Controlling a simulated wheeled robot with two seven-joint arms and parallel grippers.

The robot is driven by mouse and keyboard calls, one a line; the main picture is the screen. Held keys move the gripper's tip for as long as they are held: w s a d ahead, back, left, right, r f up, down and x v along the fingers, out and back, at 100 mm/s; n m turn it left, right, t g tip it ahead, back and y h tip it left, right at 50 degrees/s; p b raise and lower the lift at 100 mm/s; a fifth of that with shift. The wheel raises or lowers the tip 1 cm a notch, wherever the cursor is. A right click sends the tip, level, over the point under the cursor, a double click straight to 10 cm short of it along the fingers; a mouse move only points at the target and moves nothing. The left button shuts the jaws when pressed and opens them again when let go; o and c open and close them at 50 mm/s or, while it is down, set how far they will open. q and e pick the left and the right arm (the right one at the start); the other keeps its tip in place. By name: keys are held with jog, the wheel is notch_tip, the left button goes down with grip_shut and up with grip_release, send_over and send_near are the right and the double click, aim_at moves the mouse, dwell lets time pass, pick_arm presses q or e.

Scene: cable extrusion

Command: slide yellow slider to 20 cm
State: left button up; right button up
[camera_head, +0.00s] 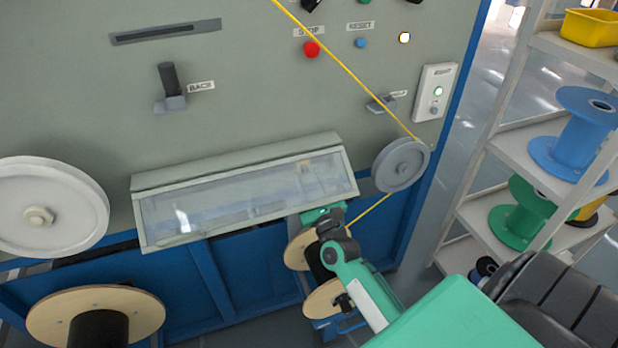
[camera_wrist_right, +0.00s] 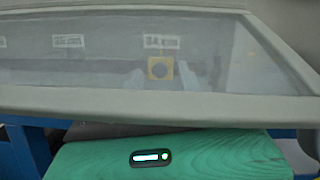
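The yellow slider (camera_wrist_right: 160,67) shows blurred through the clear window of a long sloped cover (camera_wrist_right: 200,105) in the right wrist view, just below a white label with unreadable print. In the head view it is a faint yellowish patch (camera_head: 304,168) near the right end of the cover (camera_head: 240,158). My right gripper (camera_head: 322,213) is at the cover's lower right edge, its green body (camera_wrist_right: 167,155) below the frame. Two pale shapes, apparently its fingertips, stand apart on either side of the slider behind the window. Contact cannot be made out. My left gripper is out of view.
A grey pulley (camera_head: 400,165) carries a yellow cable right of the cover. A white wheel (camera_head: 48,205) is at left. Wooden spools (camera_head: 95,305) sit low in the blue frame. A shelf rack (camera_head: 508,150) with coloured spools stands at right.

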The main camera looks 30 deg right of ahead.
jog(key=shift+w+r, duration=0.1)
jog(key=shift+w, duration=0.1)
grip_shut()
